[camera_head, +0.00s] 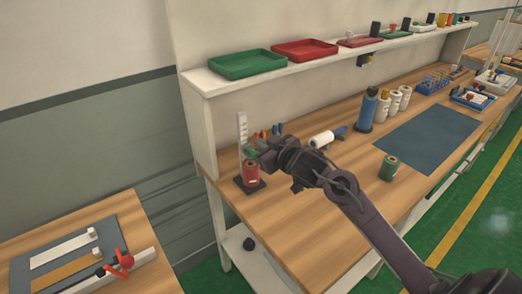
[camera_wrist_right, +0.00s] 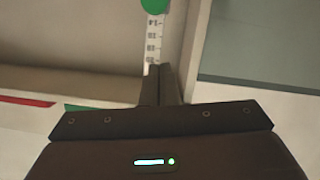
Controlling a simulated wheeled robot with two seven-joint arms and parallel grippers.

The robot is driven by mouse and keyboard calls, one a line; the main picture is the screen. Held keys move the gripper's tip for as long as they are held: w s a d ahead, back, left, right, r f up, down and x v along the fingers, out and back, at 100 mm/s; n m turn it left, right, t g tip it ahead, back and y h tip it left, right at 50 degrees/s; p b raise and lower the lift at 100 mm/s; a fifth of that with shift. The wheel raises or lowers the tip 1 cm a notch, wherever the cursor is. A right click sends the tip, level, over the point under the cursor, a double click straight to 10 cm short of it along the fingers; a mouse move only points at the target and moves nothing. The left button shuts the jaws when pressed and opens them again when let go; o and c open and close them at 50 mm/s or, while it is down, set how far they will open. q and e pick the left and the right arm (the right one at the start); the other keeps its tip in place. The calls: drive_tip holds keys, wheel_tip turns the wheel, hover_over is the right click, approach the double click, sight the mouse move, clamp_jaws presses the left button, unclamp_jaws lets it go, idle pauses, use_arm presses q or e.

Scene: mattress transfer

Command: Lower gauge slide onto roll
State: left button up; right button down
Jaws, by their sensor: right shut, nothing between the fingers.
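A height gauge with a white upright scale (camera_head: 242,130) stands on a dark base (camera_head: 240,184) at the left end of the workbench. A red roll (camera_head: 251,173) stands upright on that base. A small green part, apparently the gauge slide (camera_head: 250,151), shows by the scale above the roll; my gripper partly hides it. My right gripper (camera_head: 258,152) is beside the scale, above the roll. In the wrist view its fingers (camera_wrist_right: 160,68) are shut and empty, with the marked scale (camera_wrist_right: 153,42) and a green round part (camera_wrist_right: 154,4) beyond them. My left gripper is out of view.
A white roll (camera_head: 322,139) lies behind my arm. A green roll (camera_head: 389,168) stands to the right, near a blue mat (camera_head: 428,135). A blue bottle (camera_head: 367,110) and several pale rolls stand farther back. A shelf (camera_head: 222,82) with trays overhangs the bench.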

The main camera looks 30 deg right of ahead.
sight(252, 151)
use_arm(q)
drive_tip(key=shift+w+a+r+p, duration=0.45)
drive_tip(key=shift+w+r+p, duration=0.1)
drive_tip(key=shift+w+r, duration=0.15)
use_arm(e)
drive_tip(key=f, duration=0.1)
drive_tip(key=w+f, duration=0.1)
drive_tip(key=f, duration=0.1)
drive_tip(key=w+f, duration=0.1)
drive_tip(key=shift+d+f, duration=0.25)
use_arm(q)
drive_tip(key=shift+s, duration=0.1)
